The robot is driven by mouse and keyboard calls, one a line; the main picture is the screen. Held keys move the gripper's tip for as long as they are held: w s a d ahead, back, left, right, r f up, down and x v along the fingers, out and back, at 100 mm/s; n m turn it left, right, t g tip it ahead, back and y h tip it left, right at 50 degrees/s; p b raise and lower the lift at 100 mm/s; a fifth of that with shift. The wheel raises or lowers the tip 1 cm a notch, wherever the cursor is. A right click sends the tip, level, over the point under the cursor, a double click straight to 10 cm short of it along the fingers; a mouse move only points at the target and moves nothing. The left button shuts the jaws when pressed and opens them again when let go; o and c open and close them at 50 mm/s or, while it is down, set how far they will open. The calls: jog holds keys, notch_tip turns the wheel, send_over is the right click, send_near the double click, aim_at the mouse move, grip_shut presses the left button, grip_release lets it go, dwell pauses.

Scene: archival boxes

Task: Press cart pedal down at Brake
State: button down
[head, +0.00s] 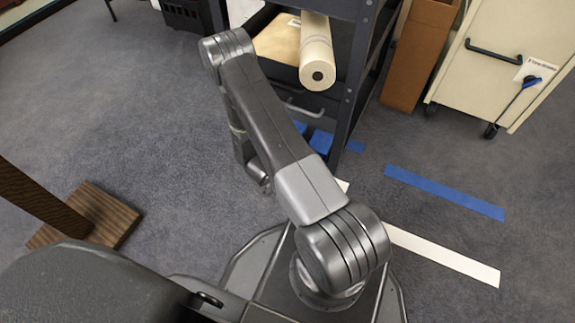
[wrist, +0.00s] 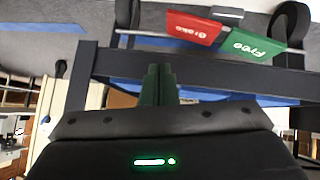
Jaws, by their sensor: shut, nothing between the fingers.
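In the wrist view, a red pedal plate marked Brake (wrist: 192,27) and a green plate marked Free (wrist: 250,47) sit side by side at the top, right of centre, on a grey bar. The lettering looks upside down. My gripper (wrist: 160,70) is shut and empty, its dark green fingers below and left of the plates in the picture. It appears apart from them. In the head view, the dark metal cart (head: 350,95) stands beyond my arm. Its pedals and my gripper's fingertips are hidden there.
A rolled paper tube (head: 317,55) lies on the cart's shelf. Blue tape (head: 445,192) and white tape (head: 445,256) mark the carpet at right. A cream cart (head: 480,65) stands at upper right, a wooden post base (head: 110,215) at left.

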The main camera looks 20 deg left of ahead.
jog(key=d+p+v, duration=0.1)
jog(key=v, duration=0.6)
jog(key=shift+d+p, duration=0.35)
jog(key=shift+d, duration=0.15)
jog(key=shift+s, duration=0.1)
